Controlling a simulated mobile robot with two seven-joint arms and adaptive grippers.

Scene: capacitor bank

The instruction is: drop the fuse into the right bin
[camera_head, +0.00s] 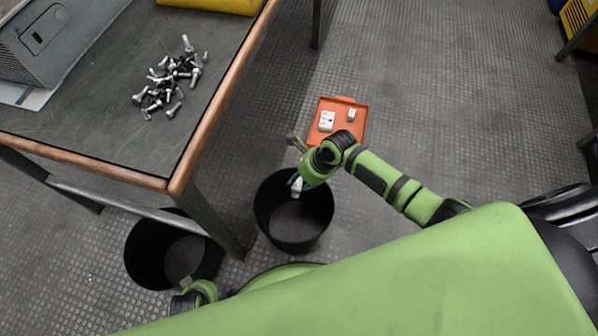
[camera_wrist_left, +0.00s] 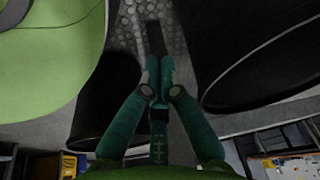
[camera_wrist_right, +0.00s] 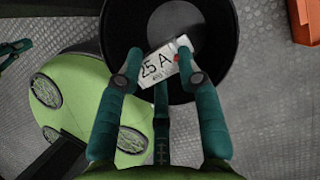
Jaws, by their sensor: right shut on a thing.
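The fuse (camera_wrist_right: 163,65) is a white block marked "25 A" and lies between the fingertips of my right gripper (camera_wrist_right: 162,80). In the head view the fuse (camera_head: 297,188) hangs over the opening of the right bin (camera_head: 293,240), a round black bin. My right gripper (camera_head: 299,181) is shut on it near the bin's upper rim. In the right wrist view the bin's dark opening (camera_wrist_right: 208,45) lies behind the fuse. My left gripper (camera_wrist_left: 158,80) has its fingers together with nothing clearly between them; it is low beside the left bin (camera_head: 145,255).
A table (camera_head: 95,125) with a pile of bolts (camera_head: 172,78) stands at the left; its leg (camera_head: 215,215) comes down between the bins. An orange tray (camera_head: 337,112) with white parts (camera_head: 327,121) lies on the floor beyond the right bin.

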